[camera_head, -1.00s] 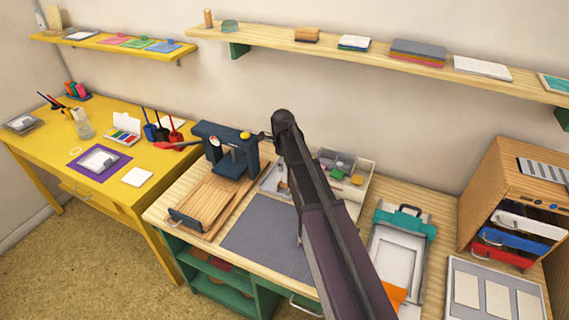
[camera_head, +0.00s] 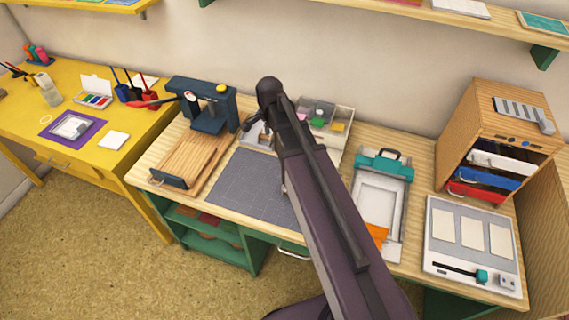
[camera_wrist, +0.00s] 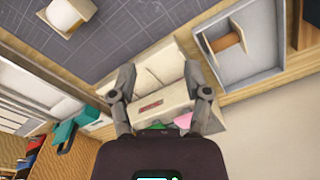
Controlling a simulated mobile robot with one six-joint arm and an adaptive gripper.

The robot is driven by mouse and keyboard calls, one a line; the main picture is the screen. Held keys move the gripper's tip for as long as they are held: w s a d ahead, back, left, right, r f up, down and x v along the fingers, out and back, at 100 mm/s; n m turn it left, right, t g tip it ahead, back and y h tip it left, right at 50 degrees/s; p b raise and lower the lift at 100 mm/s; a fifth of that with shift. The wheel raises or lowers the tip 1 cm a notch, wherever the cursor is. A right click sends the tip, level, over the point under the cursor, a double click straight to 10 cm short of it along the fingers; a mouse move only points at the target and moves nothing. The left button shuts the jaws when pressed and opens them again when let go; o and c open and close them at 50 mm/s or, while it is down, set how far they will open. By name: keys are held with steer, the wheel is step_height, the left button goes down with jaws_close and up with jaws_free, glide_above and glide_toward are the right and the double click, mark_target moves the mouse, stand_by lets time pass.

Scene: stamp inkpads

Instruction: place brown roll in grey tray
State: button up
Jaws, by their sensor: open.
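In the head view part of this tray (camera_head: 258,138) shows between the blue press and my arm; the roll is not clear there. My gripper (camera_wrist: 163,100) is open and empty, its two fingers apart over a pale compartment box (camera_wrist: 150,107). The tray and cylinder are to the right of the fingers in the wrist view. In the head view my arm hides most of the gripper.
The dark blue press (camera_head: 208,105) stands left of the tray, with a wooden slatted board (camera_head: 188,158) before it. A grey cutting mat (camera_head: 250,187) lies in front. A teal-clamped frame (camera_head: 383,165) and wooden drawer cabinet (camera_head: 490,120) stand right. A pale object (camera_wrist: 70,14) sits on the mat.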

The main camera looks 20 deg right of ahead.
steer(key=s+n, duration=1.3)
steer(key=shift+d+n, duration=0.2)
steer(key=shift+n, duration=0.1)
steer(key=shift+d, duration=0.15)
